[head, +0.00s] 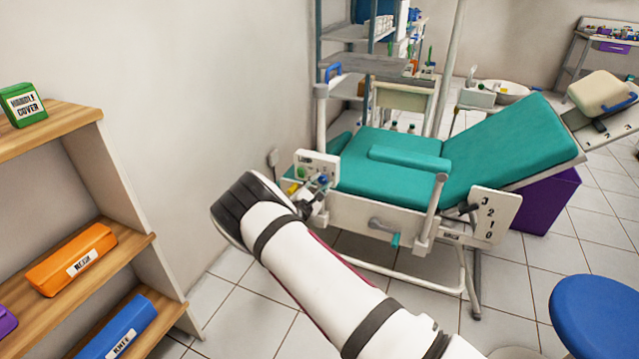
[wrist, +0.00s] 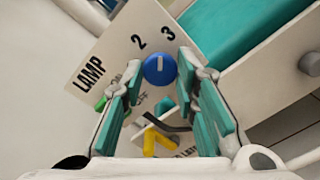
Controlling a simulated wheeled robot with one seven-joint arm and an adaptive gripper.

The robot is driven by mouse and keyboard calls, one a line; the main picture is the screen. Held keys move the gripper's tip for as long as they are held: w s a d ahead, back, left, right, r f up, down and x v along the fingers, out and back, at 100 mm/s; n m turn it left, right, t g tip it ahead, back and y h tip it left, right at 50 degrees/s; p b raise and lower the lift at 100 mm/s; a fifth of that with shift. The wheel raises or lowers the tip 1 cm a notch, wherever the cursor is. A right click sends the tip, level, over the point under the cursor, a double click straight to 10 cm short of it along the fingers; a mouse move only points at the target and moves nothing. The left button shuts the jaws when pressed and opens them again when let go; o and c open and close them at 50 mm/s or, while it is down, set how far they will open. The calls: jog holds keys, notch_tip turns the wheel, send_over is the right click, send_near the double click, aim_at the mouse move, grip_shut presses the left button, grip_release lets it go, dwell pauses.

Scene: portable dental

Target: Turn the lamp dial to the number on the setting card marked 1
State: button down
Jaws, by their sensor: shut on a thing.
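The lamp panel (wrist: 112,52) is a white plate marked LAMP, seen in the wrist view with the numbers 2 and 3 readable. Its round blue dial (wrist: 158,70) has a white pointer line aimed up the picture, roughly between 2 and 3. My gripper (wrist: 159,78) is shut on the blue dial, one green-padded finger on each side. The fingers cover part of the panel, and other numbers are not readable. In the head view the panel (head: 318,160) is at the chair's near left end, with my gripper (head: 316,198) at it. I cannot make out a setting card marked 1.
Beside the dial are a green switch (wrist: 101,104) marked ON and OFF and a yellow lever (wrist: 149,142). The teal dental chair (head: 400,175) stands behind. A numbered plate (head: 492,215) is on its side. A wooden shelf (head: 128,252) stands left; a blue stool (head: 597,312) right.

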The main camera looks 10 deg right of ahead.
jog(key=shift+m+p, duration=0.35)
jog(key=shift+m, duration=1.25)
jog(key=c, duration=1.3)
grip_release()
jog(key=v, duration=1.2)
